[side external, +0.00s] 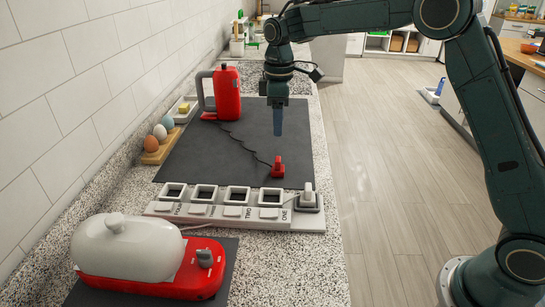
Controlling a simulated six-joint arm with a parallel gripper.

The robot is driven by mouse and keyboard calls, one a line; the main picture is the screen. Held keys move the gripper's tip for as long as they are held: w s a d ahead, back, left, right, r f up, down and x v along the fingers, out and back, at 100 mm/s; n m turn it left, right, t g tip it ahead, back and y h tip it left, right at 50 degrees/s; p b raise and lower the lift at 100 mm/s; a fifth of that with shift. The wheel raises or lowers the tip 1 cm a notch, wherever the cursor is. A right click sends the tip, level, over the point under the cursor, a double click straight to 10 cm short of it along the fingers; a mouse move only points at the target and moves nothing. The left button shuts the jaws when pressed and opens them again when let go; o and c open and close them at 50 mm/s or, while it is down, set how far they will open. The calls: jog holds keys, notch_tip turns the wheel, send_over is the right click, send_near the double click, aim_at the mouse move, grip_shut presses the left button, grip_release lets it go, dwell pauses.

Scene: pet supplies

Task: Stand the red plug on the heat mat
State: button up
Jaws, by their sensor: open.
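The red plug (278,169) is at the near right part of a large dark mat (190,160); its finer pose is too small to tell. A thin dark cord runs from it back toward a red kettle-like jug (227,93) with a grey handle. My gripper (278,133) points down above the plug, apart from it, with blue fingers. It is open with nothing visible between the fingers, which overlap in this view. A smaller dark mat (231,262) lies at the front; I cannot tell which mat is the heat mat.
A white strip (235,218) with several square sockets crosses the counter before the large mat; a white plug (308,193) stands at its right end. A red appliance (150,275) with a white dome is on the front mat. Eggs (160,132) sit at left. Speckled counter is clear at front right.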

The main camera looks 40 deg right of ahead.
jog(key=s+d+r+m+t, duration=0.1)
jog(key=s+r+m, duration=0.1)
jog(key=s+r, duration=0.45)
jog(key=s+d+r+m+t, duration=0.15)
jog(key=s+r, duration=0.25)
jog(key=s, duration=0.6)
jog(key=s+f+m+t, duration=0.1)
jog(key=s+m, duration=0.1)
jog(key=s, duration=0.7)
jog(key=s+d+f+m+t, duration=0.1)
jog(key=s+f+m+t, duration=0.1)
jog(key=s, duration=0.7)
jog(key=shift+s+f+m, duration=0.3)
jog(key=shift+s+m, duration=0.05)
jog(key=shift+m, duration=0.4)
